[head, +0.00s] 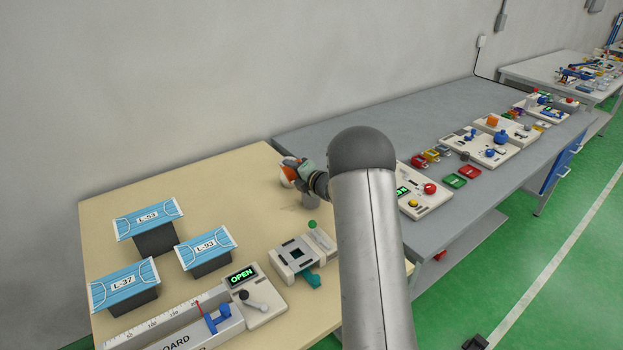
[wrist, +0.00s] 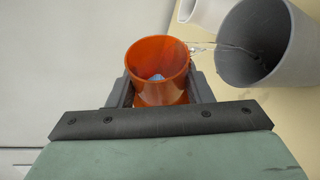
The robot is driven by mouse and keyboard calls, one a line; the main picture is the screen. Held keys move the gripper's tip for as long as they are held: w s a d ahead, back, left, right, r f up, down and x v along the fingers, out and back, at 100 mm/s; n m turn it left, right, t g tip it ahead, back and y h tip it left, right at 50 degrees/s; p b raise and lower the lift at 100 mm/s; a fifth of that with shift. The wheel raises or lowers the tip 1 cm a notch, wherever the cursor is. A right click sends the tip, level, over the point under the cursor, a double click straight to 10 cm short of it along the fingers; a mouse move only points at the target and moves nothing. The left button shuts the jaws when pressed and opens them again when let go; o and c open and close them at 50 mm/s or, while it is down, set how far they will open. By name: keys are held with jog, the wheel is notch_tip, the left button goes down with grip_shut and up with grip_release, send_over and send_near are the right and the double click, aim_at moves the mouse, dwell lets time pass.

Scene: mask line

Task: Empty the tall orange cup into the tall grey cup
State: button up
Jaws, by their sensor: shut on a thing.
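My gripper (wrist: 162,93) is shut on the tall orange cup (wrist: 157,62), with a finger on each side of it. The cup's open mouth faces the wrist camera, and a small pale bluish patch shows inside. The tall grey cup (wrist: 262,45) is to the right in the wrist view, its mouth close to the orange rim. A thin, clear, glinting streak runs from the orange rim into the grey mouth. In the head view my gripper (head: 308,178) is over the far right of the beige table; the cups there are small and partly hidden by my arm.
A second pale cup (wrist: 203,10) stands next to the grey one. Blue masks (head: 148,217) on dark blocks, a fixture with a teal lever (head: 305,262) and a board with an OPEN display (head: 242,275) are nearer on the table. The wall is behind.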

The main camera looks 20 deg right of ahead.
jog(key=shift+f, duration=0.1)
jog(key=shift+d+r+m+y+p, duration=0.2)
jog(key=shift+d+m+y+p, duration=0.1)
jog(key=shift+m+p, duration=0.15)
jog(key=shift+d+r+m+t+p, duration=0.2)
jog(key=shift+d+m+t+p, duration=0.1)
jog(key=shift+d+m+p, duration=0.25)
jog(key=shift+a, duration=0.3)
jog(key=shift+m+y, duration=0.3)
jog(key=shift+d+r+m+t, duration=0.3)
jog(key=shift+r+m+t, duration=0.15)
jog(key=shift+m, duration=0.45)
